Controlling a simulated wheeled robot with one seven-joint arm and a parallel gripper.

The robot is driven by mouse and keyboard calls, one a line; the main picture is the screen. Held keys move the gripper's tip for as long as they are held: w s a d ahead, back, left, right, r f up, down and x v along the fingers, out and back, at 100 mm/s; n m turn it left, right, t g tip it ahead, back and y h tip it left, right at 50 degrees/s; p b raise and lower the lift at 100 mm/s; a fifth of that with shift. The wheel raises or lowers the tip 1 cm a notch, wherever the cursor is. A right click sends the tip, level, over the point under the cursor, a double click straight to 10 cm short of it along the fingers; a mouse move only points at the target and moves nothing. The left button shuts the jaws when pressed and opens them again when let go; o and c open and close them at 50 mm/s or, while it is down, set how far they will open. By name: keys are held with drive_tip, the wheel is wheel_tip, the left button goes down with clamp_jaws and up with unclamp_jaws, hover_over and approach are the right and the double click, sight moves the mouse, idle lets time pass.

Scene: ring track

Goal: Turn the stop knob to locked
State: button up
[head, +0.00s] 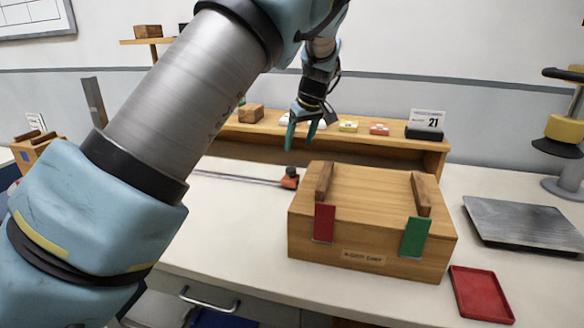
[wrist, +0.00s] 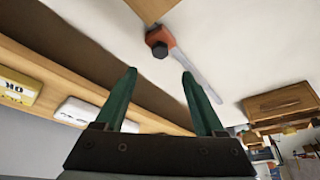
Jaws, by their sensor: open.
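The stop is a small orange block (head: 289,178) on a metal rail (head: 235,178), close to the left side of the wooden box (head: 330,240). Its dark knob (wrist: 160,49) shows in the wrist view on the face of the orange block (wrist: 157,36). The knob's setting is too small to read. My gripper (head: 300,145) has green fingers and hangs above and behind the stop, apart from it. In the wrist view my gripper (wrist: 158,73) is open and empty, with the knob beyond the fingertips.
The box bears two wooden strips, a red tab (head: 324,223) and a green tab (head: 415,237). A wooden shelf (head: 385,139) with small packs and a calendar (head: 426,121) runs behind. A red tray (head: 481,293) and a grey plate (head: 522,222) lie right.

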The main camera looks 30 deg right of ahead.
sight(291, 169)
drive_tip(key=p+x, duration=0.2)
drive_tip(key=x, duration=0.8)
drive_tip(key=shift+f+p, duration=0.3)
drive_tip(key=shift+c, duration=0.2)
clamp_jaws()
